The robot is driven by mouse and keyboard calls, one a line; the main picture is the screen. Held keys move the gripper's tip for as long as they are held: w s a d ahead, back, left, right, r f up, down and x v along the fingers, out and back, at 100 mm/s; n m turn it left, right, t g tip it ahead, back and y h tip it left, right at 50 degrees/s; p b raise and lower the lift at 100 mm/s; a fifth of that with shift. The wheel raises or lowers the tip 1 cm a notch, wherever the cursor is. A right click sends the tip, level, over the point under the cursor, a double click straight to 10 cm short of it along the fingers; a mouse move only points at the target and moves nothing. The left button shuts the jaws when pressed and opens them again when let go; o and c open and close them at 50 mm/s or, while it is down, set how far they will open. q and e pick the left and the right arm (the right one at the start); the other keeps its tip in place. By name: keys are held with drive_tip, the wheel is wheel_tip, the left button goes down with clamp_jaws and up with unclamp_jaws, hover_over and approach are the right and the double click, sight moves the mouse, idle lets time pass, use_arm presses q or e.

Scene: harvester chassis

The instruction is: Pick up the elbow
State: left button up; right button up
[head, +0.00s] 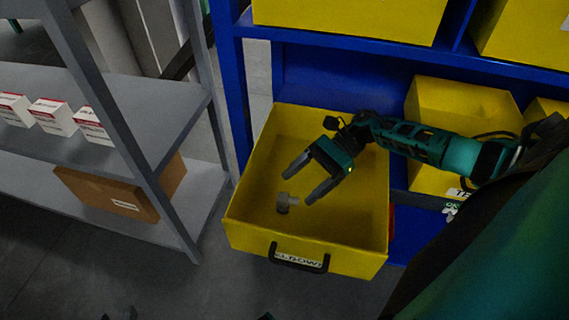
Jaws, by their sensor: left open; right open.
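The elbow (283,203) is a small grey pipe fitting lying on the floor of a yellow bin (255,222). The bin's front label reads roughly "ELBOW", beside a black handle. My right gripper (297,187) reaches into the bin from the right. It is open and empty, with its two fingers apart, pointing toward the lower left. In the picture the elbow lies just below the fingertips, near the lower finger; it is not between them. Whether they touch is hard to tell. Only dark tips of my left gripper (119,315) show at the bottom edge, apart and far from the bin.
The bin sticks out of a blue rack (237,110) with other yellow bins (455,110) above and to the right. A grey shelf (160,195) at left holds white boxes (54,116) and a cardboard box (115,192). The bin's walls surround the gripper.

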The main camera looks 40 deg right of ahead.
sight(288, 196)
drive_tip(key=x, duration=0.5)
drive_tip(key=shift+w+a+f, duration=0.15)
drive_tip(key=shift+w+f, duration=0.05)
drive_tip(key=shift+f, duration=0.2)
drive_tip(key=shift+c, duration=0.2)
drive_tip(key=c, duration=1.4)
